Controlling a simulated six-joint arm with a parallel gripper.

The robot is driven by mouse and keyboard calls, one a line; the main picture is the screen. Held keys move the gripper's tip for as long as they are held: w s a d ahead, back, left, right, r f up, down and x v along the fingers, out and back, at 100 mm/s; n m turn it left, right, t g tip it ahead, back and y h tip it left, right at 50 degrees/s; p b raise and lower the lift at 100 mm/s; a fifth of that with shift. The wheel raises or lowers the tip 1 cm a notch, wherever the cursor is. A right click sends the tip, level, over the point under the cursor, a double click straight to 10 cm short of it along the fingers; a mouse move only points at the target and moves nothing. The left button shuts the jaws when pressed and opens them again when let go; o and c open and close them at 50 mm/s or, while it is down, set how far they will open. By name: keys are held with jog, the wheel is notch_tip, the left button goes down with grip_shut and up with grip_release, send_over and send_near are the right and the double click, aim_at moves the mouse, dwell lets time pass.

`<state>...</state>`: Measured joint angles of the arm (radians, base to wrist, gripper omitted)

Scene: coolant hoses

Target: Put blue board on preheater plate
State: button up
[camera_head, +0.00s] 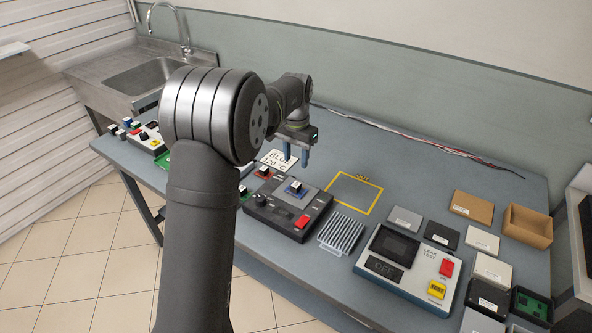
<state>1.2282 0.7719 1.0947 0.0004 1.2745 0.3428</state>
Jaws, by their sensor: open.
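The blue board (291,190), with a pale block on it, appears to rest on top of a dark unit that I take to be the preheater (261,209). The unit has a knob and a red switch on its front. The plate under the board is mostly covered. My gripper (297,160) points down above and behind the blue board, with its two blue fingers apart and nothing visible between them. A white card reading "BLUE 120 °C" (273,156) lies behind the unit, partly hidden by the fingers.
A red board (263,173) lies left of the preheater. A finned heat sink (341,233) and a leak test box (398,279) stand to the right. An empty yellow outline (372,208) marks free table. Several flat blocks and an open brown box (528,226) are at far right.

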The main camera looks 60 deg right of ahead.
aim_at(296, 185)
notch_tip(296, 185, up, 2)
jog(key=shift+r, duration=0.15)
dwell(0.3)
notch_tip(296, 185, down, 12)
jog(key=shift+f, duration=0.1)
jog(key=shift+r, duration=1.8)
